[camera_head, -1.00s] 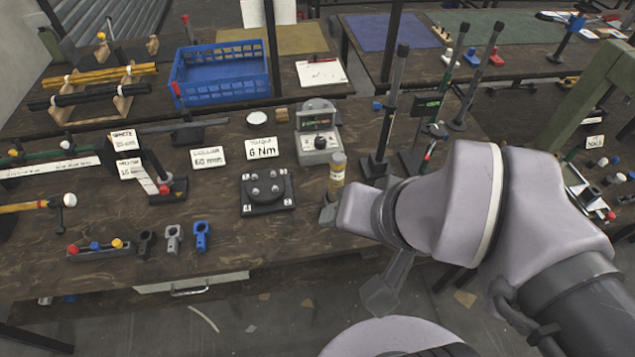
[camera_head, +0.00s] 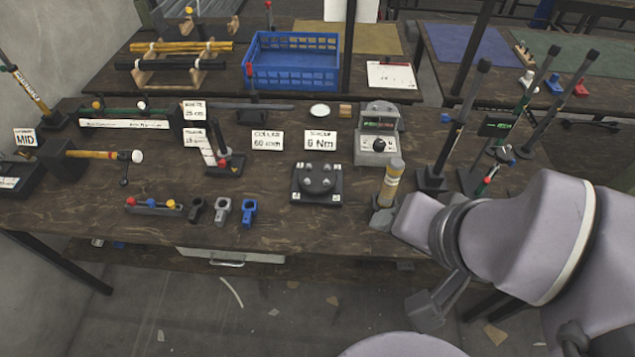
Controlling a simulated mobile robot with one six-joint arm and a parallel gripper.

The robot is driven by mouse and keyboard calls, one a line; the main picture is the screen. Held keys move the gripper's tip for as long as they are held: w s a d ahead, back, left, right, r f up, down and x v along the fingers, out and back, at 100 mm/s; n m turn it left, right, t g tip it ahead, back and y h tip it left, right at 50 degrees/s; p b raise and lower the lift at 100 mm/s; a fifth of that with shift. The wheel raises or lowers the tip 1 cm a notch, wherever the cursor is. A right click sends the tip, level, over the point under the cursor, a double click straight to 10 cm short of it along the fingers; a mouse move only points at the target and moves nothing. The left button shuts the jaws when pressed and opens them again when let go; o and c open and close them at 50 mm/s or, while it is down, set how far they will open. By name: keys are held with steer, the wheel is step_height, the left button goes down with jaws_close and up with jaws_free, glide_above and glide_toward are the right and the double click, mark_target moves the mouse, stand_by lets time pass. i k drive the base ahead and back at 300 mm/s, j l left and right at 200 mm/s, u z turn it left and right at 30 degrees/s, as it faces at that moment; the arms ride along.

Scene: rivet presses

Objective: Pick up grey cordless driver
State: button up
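Three small tools of similar shape lie in a row near the table's front edge in the head view: a black one (camera_head: 196,210), a grey one (camera_head: 221,211) and a blue one (camera_head: 249,212). The grey one, in the middle, best matches the grey cordless driver, but it is too small to be sure. It lies free on the table. My gripper (camera_head: 383,218) seems to be the small grey part at my arm's end, well to the right of the row. It is beside a yellowish cylinder (camera_head: 391,183); its fingers cannot be made out, nor whether it touches the cylinder.
A black fixture (camera_head: 318,184) stands between the row and my arm. A grey meter (camera_head: 379,146) and upright black posts (camera_head: 454,130) are behind my arm. A block with coloured knobs (camera_head: 155,205) lies left of the row. Bare table lies in front of the fixture.

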mark_target(396, 165)
steer(key=j+z, duration=0.4)
steer(key=k+j+z, duration=0.15)
steer(key=z, duration=0.2)
steer(key=k+j+z, duration=0.15)
steer(key=z, duration=0.25)
steer(key=j, duration=0.1)
